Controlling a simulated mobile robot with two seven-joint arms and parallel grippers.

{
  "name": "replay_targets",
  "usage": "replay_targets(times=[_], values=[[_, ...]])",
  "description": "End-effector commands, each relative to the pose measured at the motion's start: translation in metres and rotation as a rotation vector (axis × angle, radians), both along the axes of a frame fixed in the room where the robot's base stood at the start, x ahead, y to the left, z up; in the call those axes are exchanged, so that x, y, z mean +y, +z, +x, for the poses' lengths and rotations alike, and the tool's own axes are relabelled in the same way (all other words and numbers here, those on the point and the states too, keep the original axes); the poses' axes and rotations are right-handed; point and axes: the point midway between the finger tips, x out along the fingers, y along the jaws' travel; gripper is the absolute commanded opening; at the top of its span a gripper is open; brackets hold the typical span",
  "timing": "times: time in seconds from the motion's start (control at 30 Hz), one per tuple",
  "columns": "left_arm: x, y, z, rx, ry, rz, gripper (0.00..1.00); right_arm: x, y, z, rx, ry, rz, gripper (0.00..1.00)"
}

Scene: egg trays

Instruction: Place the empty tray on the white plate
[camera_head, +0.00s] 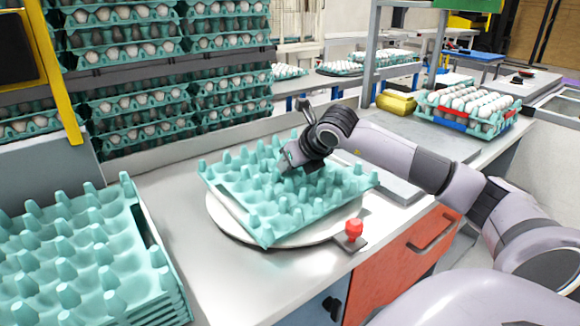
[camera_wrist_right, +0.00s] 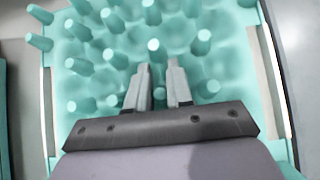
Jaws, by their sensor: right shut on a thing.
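A teal empty egg tray (camera_head: 262,208) is over the round white plate (camera_head: 215,215) in the head view, covering most of it. I cannot tell whether the tray rests flat on the plate or is slightly above it. My right gripper (camera_head: 290,160) reaches down to the far part of the tray and is shut on it. In the right wrist view the two fingers of the right gripper (camera_wrist_right: 160,70) point into the tray's pegs (camera_wrist_right: 205,38), and the tray fills most of the picture. My left gripper is not in view.
A stack of empty teal trays (camera_head: 75,250) stands at the left of the metal table (camera_head: 255,285). A red knob (camera_head: 354,230) is by the plate's front right edge. A tray of eggs (camera_head: 468,108) and yellow items (camera_head: 396,102) are at the back right. Shelves of egg trays stand behind.

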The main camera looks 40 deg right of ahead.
Motion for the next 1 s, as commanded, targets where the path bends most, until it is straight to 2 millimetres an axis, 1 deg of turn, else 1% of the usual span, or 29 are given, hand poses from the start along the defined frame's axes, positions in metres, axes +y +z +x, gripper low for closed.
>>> replay_targets(times=[0.07,0.23,0.27,0.3,0.33,0.6,0.73,0.87,1.0], values=[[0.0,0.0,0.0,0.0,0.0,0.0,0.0,0.0,-0.006,0.0,-0.002,0.0,0.0,0.0],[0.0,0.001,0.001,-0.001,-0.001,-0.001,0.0,0.0,-0.006,0.0,-0.002,0.0,0.0,0.0],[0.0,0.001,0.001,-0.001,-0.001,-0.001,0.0,0.0,-0.007,0.0,0.0,0.0,0.0,0.31],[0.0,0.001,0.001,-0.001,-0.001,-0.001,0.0,0.0,-0.007,0.0,0.0,0.0,0.0,0.44],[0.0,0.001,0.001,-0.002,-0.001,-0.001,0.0,0.0,-0.007,0.0,0.0,0.0,0.0,0.47],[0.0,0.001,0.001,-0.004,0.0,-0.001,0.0,0.0,-0.006,0.0,-0.001,0.0,0.0,0.47],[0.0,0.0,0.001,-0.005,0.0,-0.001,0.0,0.0,-0.001,-0.005,-0.002,0.0,-0.002,0.47],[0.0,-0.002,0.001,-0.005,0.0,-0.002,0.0,0.001,0.011,-0.017,-0.002,0.001,-0.005,0.47],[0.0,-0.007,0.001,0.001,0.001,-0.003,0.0,0.003,0.028,-0.036,-0.001,0.001,-0.007,0.47]])
